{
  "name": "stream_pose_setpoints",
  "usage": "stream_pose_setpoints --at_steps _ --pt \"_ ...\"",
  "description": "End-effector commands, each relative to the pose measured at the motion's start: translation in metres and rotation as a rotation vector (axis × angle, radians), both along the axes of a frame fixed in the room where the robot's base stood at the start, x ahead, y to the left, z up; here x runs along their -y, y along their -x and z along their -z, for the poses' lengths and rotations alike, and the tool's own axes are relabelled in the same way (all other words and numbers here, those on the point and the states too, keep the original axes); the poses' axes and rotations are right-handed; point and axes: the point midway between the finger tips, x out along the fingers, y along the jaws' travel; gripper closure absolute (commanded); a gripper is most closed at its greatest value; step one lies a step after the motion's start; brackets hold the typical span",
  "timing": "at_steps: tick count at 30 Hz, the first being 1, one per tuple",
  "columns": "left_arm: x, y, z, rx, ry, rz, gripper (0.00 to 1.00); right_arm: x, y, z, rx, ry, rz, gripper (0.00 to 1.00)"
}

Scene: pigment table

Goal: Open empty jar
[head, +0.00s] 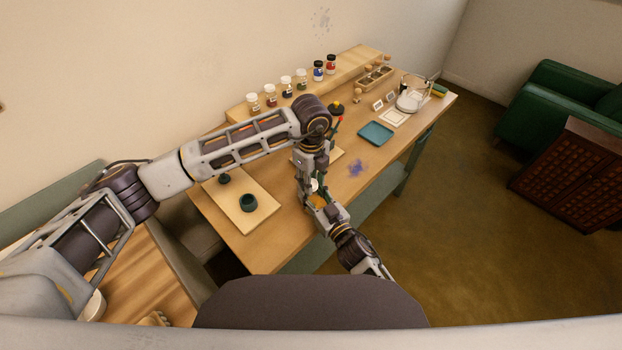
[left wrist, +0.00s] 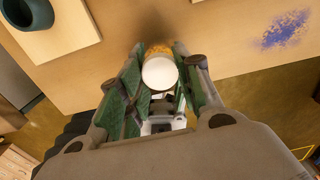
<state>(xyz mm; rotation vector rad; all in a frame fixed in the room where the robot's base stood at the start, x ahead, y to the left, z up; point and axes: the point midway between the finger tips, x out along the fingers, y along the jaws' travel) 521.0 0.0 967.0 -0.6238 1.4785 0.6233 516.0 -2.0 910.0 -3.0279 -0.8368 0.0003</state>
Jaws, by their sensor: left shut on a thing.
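A small jar with a white lid (left wrist: 160,73) is between green finger pads in the left wrist view, with an amber part (left wrist: 158,49) showing just beyond the lid. My left gripper (head: 315,186) points down over the table's front edge in the head view and is shut on the jar; whether on lid or body is unclear. My right gripper (head: 324,208) comes from below right and meets the left one. An amber patch shows between its fingers, but their closure is unclear. The jar's body is mostly hidden by the grippers.
A dark teal mortar (head: 248,203) stands on a board at the table's left. Several pigment jars (head: 285,83) line the raised back shelf. A teal tray (head: 376,133) and a purple-blue powder patch (head: 357,167) lie right of the grippers.

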Motion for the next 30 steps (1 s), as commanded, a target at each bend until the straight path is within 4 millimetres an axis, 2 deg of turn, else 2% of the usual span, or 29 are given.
stream_pose_setpoints --at_steps 30 --pt "0.000 0.000 -0.021 0.000 0.000 0.000 0.94 0.000 0.000 0.000 -0.001 0.001 0.001 1.00"
